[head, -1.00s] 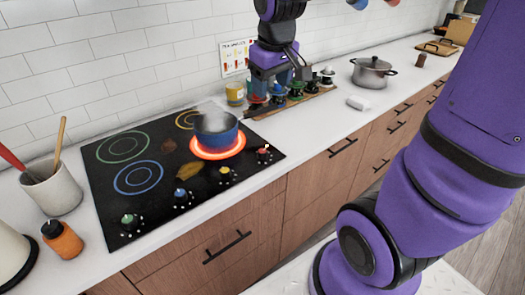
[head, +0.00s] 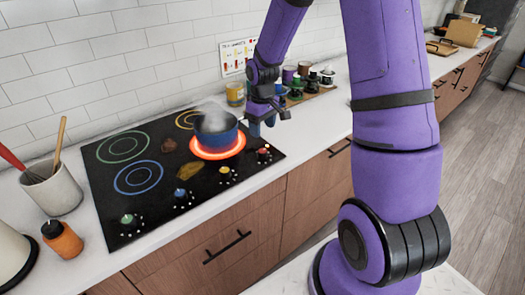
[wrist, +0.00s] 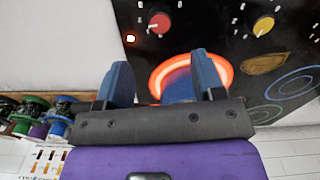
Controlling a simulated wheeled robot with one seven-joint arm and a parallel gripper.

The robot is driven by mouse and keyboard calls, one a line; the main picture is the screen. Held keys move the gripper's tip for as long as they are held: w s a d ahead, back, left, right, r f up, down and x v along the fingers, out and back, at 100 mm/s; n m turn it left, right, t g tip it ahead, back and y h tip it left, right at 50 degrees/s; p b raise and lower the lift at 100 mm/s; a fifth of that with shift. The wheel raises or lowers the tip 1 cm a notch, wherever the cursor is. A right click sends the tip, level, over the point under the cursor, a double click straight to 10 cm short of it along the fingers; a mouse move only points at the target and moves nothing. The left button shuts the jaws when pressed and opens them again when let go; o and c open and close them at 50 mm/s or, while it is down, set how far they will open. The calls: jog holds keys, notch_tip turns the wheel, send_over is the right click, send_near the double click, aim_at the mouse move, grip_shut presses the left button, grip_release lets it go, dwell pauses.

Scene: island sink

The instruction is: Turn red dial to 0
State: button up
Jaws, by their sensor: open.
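The red dial (head: 264,150) sits at the right end of the row of dials along the front of the black stove top (head: 125,222). It also shows near the top of the wrist view (wrist: 160,22), with the yellow dial (wrist: 264,25) to its right. White marks lie around the red dial. My gripper (head: 262,125) is open and empty, above the stove's right edge, close to the red dial but apart from it. Its two blue fingers (wrist: 163,78) point toward the dial side in the wrist view. The exact dial setting is too small to read.
A steaming blue pot (head: 216,128) stands on the glowing red-orange burner (head: 218,154), just left of my gripper. Jars on a wooden board (head: 322,84) stand behind it to the right. A utensil holder (head: 52,190) and an orange bottle (head: 63,240) are at the left.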

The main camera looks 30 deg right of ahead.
aim_at(262, 151)
notch_tip(262, 151, down, 10)
jog(key=shift+f, duration=0.1)
dwell(0.4)
jog(key=c, duration=0.9)
